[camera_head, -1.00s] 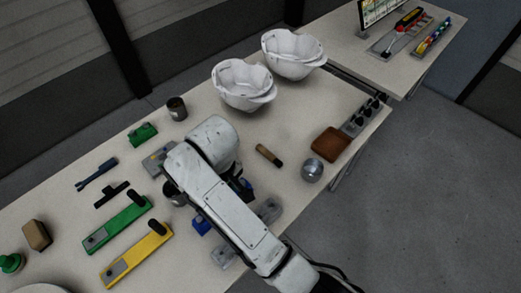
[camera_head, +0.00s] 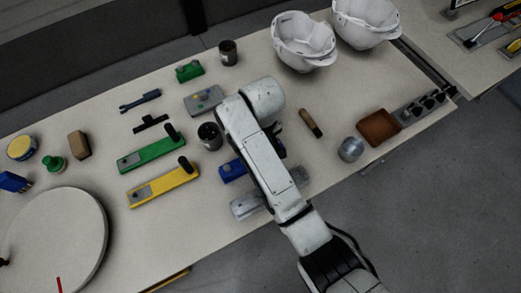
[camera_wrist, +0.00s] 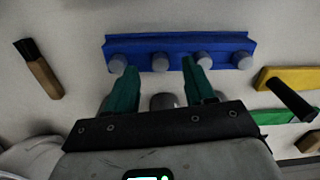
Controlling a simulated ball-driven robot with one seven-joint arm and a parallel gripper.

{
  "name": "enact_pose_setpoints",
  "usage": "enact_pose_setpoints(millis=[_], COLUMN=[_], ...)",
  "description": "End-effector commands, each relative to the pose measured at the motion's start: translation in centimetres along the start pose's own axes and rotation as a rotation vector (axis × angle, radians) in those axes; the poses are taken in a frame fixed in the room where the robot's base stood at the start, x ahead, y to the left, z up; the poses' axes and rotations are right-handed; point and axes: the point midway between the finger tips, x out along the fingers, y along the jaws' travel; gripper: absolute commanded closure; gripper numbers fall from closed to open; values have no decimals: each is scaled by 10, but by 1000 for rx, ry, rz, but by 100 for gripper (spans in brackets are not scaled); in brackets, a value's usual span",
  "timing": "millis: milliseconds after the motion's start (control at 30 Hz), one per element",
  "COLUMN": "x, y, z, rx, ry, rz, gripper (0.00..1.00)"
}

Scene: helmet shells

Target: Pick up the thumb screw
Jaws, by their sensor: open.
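In the wrist view a blue rack (camera_wrist: 222,46) holds several grey round knobs that look like thumb screws, such as this knob (camera_wrist: 160,62). My gripper (camera_wrist: 160,68) is open, its two green fingers pointing at the rack, with this knob between the fingertips in the picture and nothing gripped. Another grey round object (camera_wrist: 163,101) shows between the fingers, partly hidden by the gripper body; I cannot tell what it is. In the head view the blue rack (camera_head: 232,170) is partly covered by my arm, which also hides the gripper.
Yellow (camera_head: 163,187) and green (camera_head: 152,153) blocks with black handles lie left of the rack. A dark cup (camera_head: 210,135) stands close by. A wooden-handled brush (camera_head: 311,122), a metal cylinder (camera_head: 350,149) and a brown tray (camera_head: 378,127) are to the right. White helmet shells (camera_head: 303,42) stand behind.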

Motion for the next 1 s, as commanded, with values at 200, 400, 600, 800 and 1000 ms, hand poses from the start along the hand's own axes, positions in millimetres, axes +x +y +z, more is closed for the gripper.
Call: enact_pose_setpoints(millis=[200, 400, 600, 800, 1000], x=[22, 24, 24, 24, 24], y=[0, 0, 0, 0, 0], z=[0, 0, 0, 0, 0], rx=[0, 0, 0, 1, 1], ry=[-1, 1, 0, 0, 0], rz=[0, 0, 0, 0, 0], gripper=[46, 46, 60, 79, 98])
